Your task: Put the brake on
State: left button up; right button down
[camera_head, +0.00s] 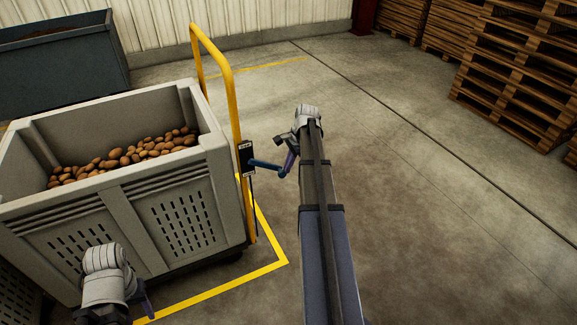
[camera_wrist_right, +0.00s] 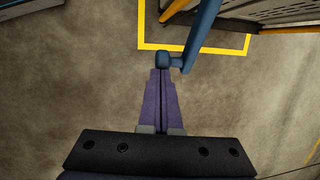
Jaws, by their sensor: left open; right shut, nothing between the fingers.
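The brake lever (camera_head: 264,165) is blue and sticks out to the right from a black box (camera_head: 246,158) on the yellow handle post of the crate's trolley. In the right wrist view the lever (camera_wrist_right: 203,32) comes down from the top and ends in a rounded blue grip (camera_wrist_right: 163,60). My right gripper (camera_head: 285,170) is at the lever's free end. Its purple fingers (camera_wrist_right: 161,74) are together with nothing between them, tips at the grip; I cannot tell whether they touch. My left gripper (camera_head: 145,303) is open, low in front of the crate, partly hidden by its wrist.
A grey crate (camera_head: 120,187) of potatoes (camera_head: 115,156) stands on the trolley with a yellow handle (camera_head: 231,90). A yellow floor line (camera_head: 270,235) runs around it. A dark bin (camera_head: 65,68) is at back left and pallets (camera_head: 510,75) at back right. The floor on the right is clear.

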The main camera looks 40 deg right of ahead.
jog(key=shift+s+a, duration=0.15)
jog(key=shift+s, duration=0.05)
dwell(0.3)
jog(key=s+d+r+p, duration=0.1)
jog(key=d+r+p, duration=0.2)
jog(key=r+p, duration=0.3)
jog(key=s+d+r+p, duration=0.2)
jog(key=r+p, duration=0.4)
jog(key=shift+d+r+p, duration=0.15)
jog(key=shift+d+p, duration=0.25)
